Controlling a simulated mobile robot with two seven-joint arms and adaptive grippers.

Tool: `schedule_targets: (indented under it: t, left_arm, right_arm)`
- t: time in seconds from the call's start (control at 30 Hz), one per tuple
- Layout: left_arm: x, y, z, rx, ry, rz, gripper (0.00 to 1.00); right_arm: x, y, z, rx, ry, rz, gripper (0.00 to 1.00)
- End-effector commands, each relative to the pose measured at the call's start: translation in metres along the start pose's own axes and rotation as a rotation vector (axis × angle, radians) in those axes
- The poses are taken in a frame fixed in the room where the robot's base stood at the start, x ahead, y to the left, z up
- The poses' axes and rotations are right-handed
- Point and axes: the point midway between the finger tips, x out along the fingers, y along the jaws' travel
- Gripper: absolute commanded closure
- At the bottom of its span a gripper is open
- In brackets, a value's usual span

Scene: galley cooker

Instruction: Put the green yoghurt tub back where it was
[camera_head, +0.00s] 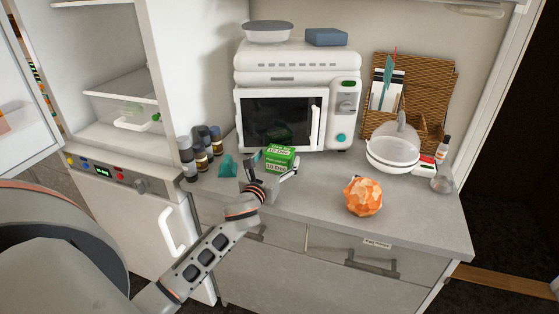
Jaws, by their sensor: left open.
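A green box-shaped pack (279,158) with white lettering stands on the grey counter in front of the microwave. It is the clearest green item, but I cannot tell if it is the yoghurt tub. My left gripper (272,168) is open, with its fingers on either side of the pack's near part. I cannot tell whether they touch it. The gripper hides the pack's lower part. My right gripper is not in view.
The white microwave (262,93) stands behind the pack. Several dark-lidded jars (186,155) and a teal object (227,165) are to its left. An orange faceted ball (363,196), a white bowl (392,156) and a wicker organiser (430,83) are to the right. The front right counter is clear.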

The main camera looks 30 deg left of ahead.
Motion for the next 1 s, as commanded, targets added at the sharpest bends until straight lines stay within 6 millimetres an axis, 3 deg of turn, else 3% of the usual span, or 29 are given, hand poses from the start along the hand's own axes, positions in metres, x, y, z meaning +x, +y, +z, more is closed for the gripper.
schedule_targets:
  t: [0.2, 0.43, 0.47, 0.63, 0.77, 1.0]
  left_arm:
    - [0.024, -0.001, 0.0, -0.002, 0.0, -0.001, 0.22]
    - [0.025, -0.001, 0.0, -0.001, -0.001, -0.002, 0.22]
    - [0.025, -0.001, 0.0, -0.001, -0.001, -0.002, 0.24]
    - [0.025, -0.001, 0.0, -0.001, 0.0, -0.002, 0.68]
    - [0.025, -0.001, 0.001, -0.001, -0.002, -0.002, 0.74]
    - [0.025, -0.001, 0.004, -0.001, -0.003, -0.002, 0.74]
  right_arm:
    - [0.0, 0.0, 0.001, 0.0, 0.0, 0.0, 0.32]
    - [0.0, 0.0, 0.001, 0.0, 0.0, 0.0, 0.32]
    - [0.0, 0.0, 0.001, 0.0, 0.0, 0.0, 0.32]
    - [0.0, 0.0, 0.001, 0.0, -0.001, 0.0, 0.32]
    - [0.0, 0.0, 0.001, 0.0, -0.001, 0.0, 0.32]
    - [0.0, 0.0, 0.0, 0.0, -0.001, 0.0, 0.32]
